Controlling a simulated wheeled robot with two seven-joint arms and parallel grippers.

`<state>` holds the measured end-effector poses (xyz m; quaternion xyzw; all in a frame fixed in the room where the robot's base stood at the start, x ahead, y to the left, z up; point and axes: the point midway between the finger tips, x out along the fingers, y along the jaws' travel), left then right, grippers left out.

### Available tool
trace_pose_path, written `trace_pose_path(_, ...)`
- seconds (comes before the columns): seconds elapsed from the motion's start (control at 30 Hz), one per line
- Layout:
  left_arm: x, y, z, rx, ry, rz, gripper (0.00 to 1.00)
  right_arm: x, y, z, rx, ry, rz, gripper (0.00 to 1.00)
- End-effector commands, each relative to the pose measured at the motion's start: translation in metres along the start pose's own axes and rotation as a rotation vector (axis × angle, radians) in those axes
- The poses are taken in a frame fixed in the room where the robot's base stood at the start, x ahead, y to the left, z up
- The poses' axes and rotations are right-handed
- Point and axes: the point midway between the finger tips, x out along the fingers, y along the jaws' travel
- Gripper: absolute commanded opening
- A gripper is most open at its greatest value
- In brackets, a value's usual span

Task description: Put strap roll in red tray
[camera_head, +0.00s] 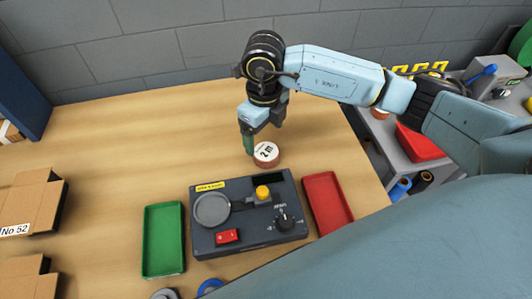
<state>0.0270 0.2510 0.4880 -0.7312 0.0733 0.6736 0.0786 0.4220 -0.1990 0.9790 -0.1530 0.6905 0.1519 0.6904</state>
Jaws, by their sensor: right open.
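The strap roll (266,154), a short reddish disc with a white top marked "2 m", lies on the wooden table behind the grey control box. The red tray (327,203) lies on the table to the right of the box and looks empty. My right gripper (250,150) points down at the left side of the roll. My left gripper is not in view.
The grey control box (237,240) with knob and buttons stands between the red tray and a green tray (164,240). Cardboard boxes (34,205) sit at the left. A grey side bench with a red bin (418,142) is at the right. The table's back left is clear.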

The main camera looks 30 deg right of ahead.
Motion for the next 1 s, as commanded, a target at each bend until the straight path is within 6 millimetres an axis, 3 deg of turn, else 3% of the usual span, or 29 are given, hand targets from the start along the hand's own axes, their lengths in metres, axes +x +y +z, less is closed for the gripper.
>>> trace_pose_path(0.37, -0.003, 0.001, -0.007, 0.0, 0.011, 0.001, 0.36, 0.048, 0.003, -0.006, -0.001, 0.003, 0.003, 0.85)
trace_pose_path(0.67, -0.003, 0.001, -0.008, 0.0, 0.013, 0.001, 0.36, 0.052, 0.002, -0.005, -0.001, -0.001, 0.001, 0.85)
trace_pose_path(1.0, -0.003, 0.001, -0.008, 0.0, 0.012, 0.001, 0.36, 0.052, 0.002, -0.005, 0.0, 0.0, 0.001, 0.41)
